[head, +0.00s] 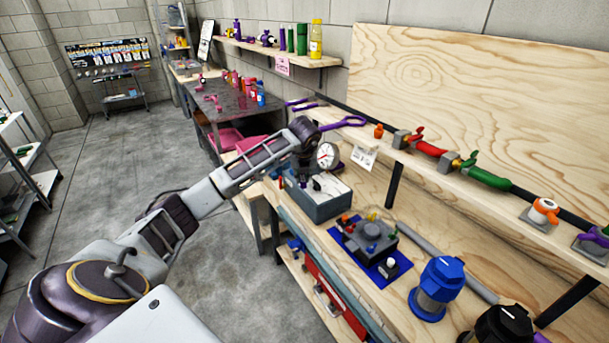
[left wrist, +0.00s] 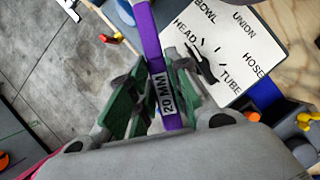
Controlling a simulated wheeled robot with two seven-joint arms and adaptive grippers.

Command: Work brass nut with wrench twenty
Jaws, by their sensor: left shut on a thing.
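My left gripper (head: 304,150) is above the grey box on the workbench, beside a round gauge (head: 326,155). In the left wrist view its green-padded fingers (left wrist: 152,95) are shut on a purple wrench (left wrist: 149,40) marked "20 MM". The wrench runs up out of the top of that view, so its far end is hidden. Purple tools (head: 345,122) also show on the shelf edge behind the gripper. Small brass-coloured fittings (head: 455,163) sit by the red and green hose parts on the shelf; I cannot tell which is the brass nut. My right gripper is out of view.
A grey box (head: 316,202) with a white labelled top stands under the gripper. A grey fixture (head: 370,238) on a blue mat, a blue-capped canister (head: 437,288) and a black one stand nearer on the bench. A shelf with hose and valves runs behind. The floor at left is clear.

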